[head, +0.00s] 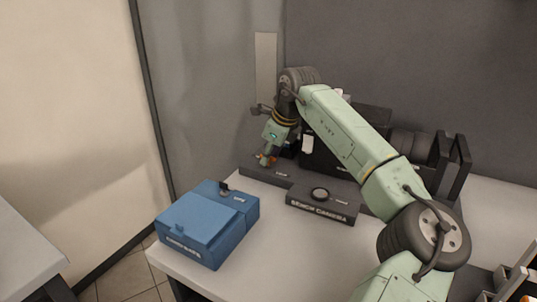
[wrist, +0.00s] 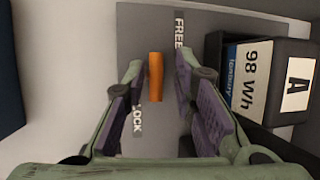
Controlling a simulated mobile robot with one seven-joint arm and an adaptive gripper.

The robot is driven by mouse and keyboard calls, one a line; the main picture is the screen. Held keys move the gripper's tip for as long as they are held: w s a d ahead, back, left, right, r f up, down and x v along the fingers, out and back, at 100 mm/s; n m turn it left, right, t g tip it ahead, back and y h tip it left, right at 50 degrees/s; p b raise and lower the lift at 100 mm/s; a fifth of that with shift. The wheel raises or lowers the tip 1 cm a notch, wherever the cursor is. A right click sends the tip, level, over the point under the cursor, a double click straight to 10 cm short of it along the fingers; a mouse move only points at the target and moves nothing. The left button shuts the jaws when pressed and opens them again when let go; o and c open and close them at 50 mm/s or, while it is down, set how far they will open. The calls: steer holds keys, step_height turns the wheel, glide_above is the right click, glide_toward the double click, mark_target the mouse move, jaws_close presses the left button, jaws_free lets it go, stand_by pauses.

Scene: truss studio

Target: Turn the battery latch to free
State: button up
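The battery latch is an orange lever (wrist: 156,77) on a grey plate (wrist: 150,25) in the wrist view. It stands upright in the picture, between the word FREE (wrist: 179,30) at upper right and the word LOCK (wrist: 138,120) at lower left, partly covered. My gripper (wrist: 158,70) is open, with one finger on each side of the lever and visible gaps to both. A black battery marked 98 Wh (wrist: 250,75) sits right of the plate. In the head view my gripper (head: 265,157) is low over the dark base's left end, where a bit of orange shows.
A blue case (head: 195,225) stands at the table's front left. A dark block labelled BENCH CAMERA (head: 322,206) with a round knob is right of my gripper. The black camera body (head: 372,117) is behind my arm. White table (head: 285,240) is clear in front.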

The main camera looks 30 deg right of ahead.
steer(key=shift+o, duration=0.3)
steer(key=shift+a, duration=0.15)
steer(key=v, duration=1.2)
steer(key=shift+s+f, duration=0.1)
steer(key=shift+f, duration=0.05)
